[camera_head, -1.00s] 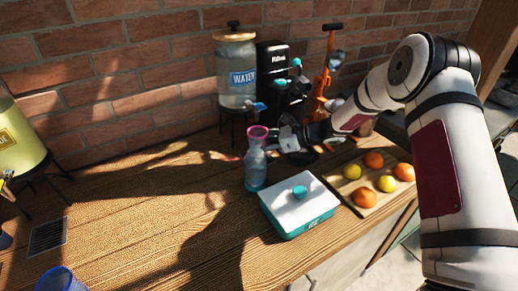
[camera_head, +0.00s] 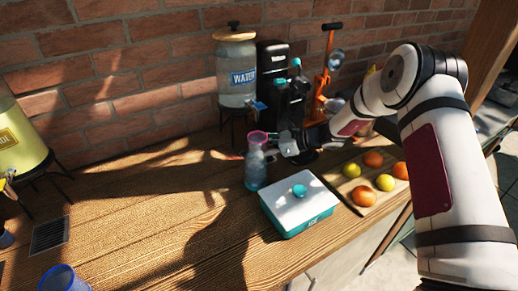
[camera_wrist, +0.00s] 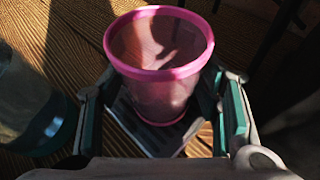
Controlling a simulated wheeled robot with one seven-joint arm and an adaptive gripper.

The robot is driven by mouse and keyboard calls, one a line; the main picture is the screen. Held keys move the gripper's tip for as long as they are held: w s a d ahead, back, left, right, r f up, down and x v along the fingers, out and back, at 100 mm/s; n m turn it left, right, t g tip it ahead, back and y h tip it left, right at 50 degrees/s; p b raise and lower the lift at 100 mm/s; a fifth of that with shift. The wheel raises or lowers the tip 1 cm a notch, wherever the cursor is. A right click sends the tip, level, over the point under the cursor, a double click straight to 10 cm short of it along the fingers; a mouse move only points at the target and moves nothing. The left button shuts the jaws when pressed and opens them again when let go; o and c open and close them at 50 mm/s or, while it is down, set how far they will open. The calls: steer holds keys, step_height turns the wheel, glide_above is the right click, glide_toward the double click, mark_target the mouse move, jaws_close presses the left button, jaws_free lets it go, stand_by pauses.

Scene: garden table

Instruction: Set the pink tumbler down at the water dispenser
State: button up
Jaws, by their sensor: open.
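The pink tumbler (camera_wrist: 160,65) stands upright between the two fingers of my gripper (camera_wrist: 160,112) in the wrist view. The fingers are open, with a gap visible on the right side. A flat grey plate (camera_wrist: 145,138) shows under the tumbler. In the head view only the pink rim of the tumbler (camera_head: 257,136) shows above a clear bottle, and my gripper (camera_head: 290,143) is just right of it. The water dispenser (camera_head: 237,85), a glass jar with a blue label and blue tap, stands on a dark stand right behind the tumbler.
The clear bottle (camera_head: 255,168) stands close in front of the tumbler. A white and teal ice box (camera_head: 299,203) and a board of fruit (camera_head: 365,195) lie at the right. A black machine (camera_head: 272,95) stands beside the dispenser.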

steer(key=b+v, duration=0.1)
steer(key=v, duration=1.1)
steer(key=s+d+r+n+g+h, duration=0.25)
steer(key=s+r+n+h, duration=0.45)
steer(key=s+r+n, duration=0.8)
steer(key=s+d+r+n+t+h, duration=0.2)
steer(key=s+d, duration=0.3)
steer(key=s, duration=0.6)
steer(key=s+d+r+n+t+h, duration=0.3)
steer(key=s+d, duration=0.3)
steer(key=s, duration=0.5)
steer(key=shift+s+r+n+h, duration=0.3)
steer(key=shift+r+h, duration=0.2)
steer(key=shift+h, duration=0.1)
